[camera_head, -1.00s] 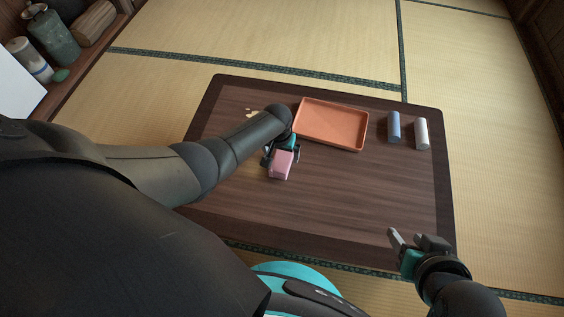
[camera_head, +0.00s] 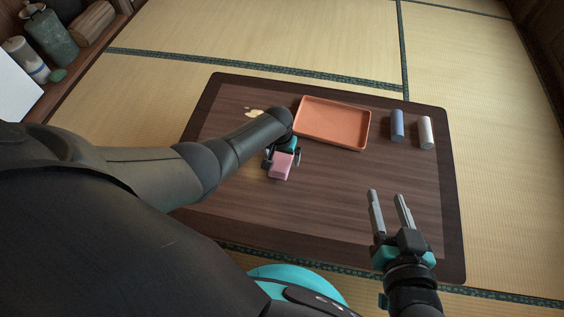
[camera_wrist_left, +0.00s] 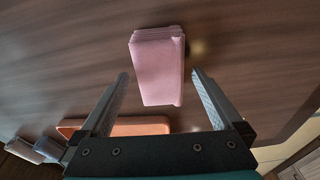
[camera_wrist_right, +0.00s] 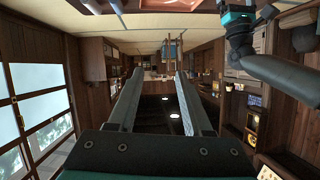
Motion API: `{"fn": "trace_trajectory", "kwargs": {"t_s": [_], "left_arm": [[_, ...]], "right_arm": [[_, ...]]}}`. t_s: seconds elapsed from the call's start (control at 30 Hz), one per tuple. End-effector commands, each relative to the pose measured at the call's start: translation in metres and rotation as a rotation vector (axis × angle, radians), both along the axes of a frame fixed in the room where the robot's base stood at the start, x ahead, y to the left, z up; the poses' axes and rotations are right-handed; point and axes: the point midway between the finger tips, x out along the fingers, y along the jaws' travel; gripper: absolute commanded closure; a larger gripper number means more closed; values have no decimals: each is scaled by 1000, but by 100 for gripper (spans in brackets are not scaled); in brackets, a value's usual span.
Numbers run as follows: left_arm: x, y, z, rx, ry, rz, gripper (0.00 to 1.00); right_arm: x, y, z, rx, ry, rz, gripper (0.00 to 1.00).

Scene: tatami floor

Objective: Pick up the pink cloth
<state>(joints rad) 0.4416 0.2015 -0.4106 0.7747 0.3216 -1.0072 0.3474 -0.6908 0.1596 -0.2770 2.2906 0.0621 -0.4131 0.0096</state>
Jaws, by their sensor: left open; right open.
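The pink cloth (camera_head: 281,166) is a folded or rolled bundle on the dark wooden table, left of its middle. In the left wrist view the cloth (camera_wrist_left: 157,66) lies ahead of the fingertips, between their lines. My left gripper (camera_head: 283,158) is open and right at the cloth; it also shows in the left wrist view (camera_wrist_left: 160,78). The fingers show clear gaps to the cloth's sides there. My right gripper (camera_head: 388,195) is open and empty over the table's front right; in the right wrist view its fingers (camera_wrist_right: 158,75) are apart with nothing between.
An orange tray (camera_head: 331,146) sits at the back middle of the table (camera_head: 340,205). A blue roll (camera_head: 397,126) and a white roll (camera_head: 426,133) lie right of it. A pale spill-like patch (camera_head: 254,113) is at the back left. The table's middle right is clear.

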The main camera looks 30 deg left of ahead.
Motion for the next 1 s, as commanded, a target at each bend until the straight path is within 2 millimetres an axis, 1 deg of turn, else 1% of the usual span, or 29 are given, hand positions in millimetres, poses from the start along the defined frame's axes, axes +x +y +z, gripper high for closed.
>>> {"fn": "trace_trajectory", "kwargs": {"t_s": [0.2,0.4,0.6,0.83,1.0], "left_arm": [[1,0,-9,-1,0,-1,0],[2,0,-15,-1,0,-1,0],[2,0,-16,-1,0,-1,0],[2,0,-16,-1,0,-1,0],[2,0,-16,-1,0,-1,19]], "right_arm": [[-2,10,4,66,-101,2,50],[-5,16,12,120,-186,-1,50],[-7,18,16,145,-223,-4,50],[-7,18,17,145,-224,-4,50],[-7,18,17,145,-224,-4,50]]}}
